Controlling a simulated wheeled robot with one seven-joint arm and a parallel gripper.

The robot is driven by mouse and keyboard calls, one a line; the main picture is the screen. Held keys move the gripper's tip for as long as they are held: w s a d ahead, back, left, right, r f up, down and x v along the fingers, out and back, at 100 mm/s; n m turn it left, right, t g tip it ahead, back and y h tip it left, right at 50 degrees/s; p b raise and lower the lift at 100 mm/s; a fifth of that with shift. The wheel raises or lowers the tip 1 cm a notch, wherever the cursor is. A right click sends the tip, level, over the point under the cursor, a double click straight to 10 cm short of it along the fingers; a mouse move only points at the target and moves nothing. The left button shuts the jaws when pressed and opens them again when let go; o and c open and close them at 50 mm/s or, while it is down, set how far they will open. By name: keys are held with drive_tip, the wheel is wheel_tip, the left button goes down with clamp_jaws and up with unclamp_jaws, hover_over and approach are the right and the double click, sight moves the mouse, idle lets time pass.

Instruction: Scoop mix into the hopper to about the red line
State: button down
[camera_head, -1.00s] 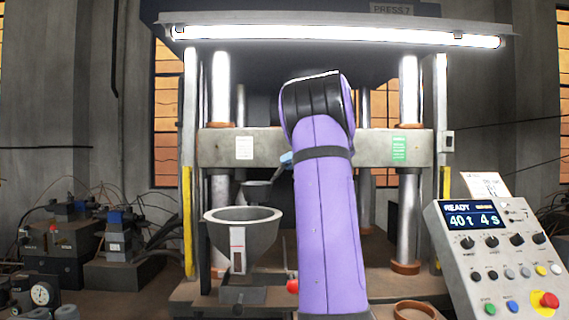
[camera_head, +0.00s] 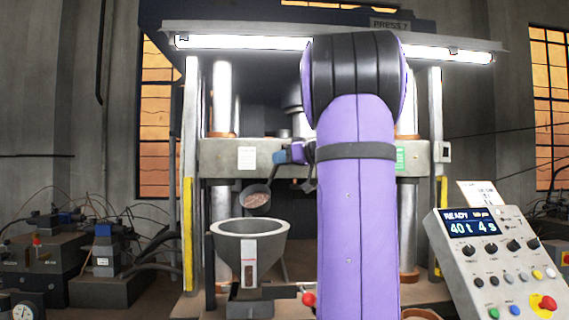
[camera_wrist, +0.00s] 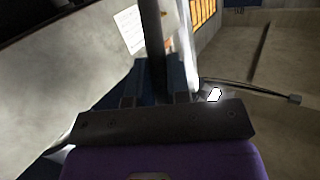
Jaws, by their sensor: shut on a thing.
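The grey hopper (camera_head: 275,246) stands on the press bed, left of my arm, in the head view. Its pale front strip (camera_head: 249,248) has a sight window with dark reddish-brown in its lower part; the red line is too small to place surely. My gripper (camera_head: 282,157) is shut on the handle of a dark scoop (camera_head: 246,188). The scoop is above the hopper rim, apart from it, with its bowl tilted toward the camera. Brownish mix (camera_head: 258,200) lies in the bowl. In the wrist view, a dark bar, likely the handle (camera_wrist: 153,35), runs between the blue fingers.
The press columns (camera_head: 222,100) and crosshead (camera_head: 225,160) stand behind the hopper. A red knob (camera_head: 309,299) is right of the hopper base. The control panel (camera_head: 490,260) stands at right, reading READY. Machine blocks with cables (camera_head: 105,260) are at left.

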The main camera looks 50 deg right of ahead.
drive_tip(key=s+a+f+n+t, duration=0.1)
drive_tip(key=s+a+n, duration=0.1)
drive_tip(key=a+n, duration=0.4)
drive_tip(key=s+a+f+n+t, duration=0.1)
drive_tip(key=s+a+n+t, duration=0.1)
drive_tip(key=a+n, duration=0.3)
drive_tip(key=shift+s+a+f+n, duration=0.15)
drive_tip(key=shift+s+a+n, duration=0.35)
drive_tip(key=shift+a, duration=1.5)
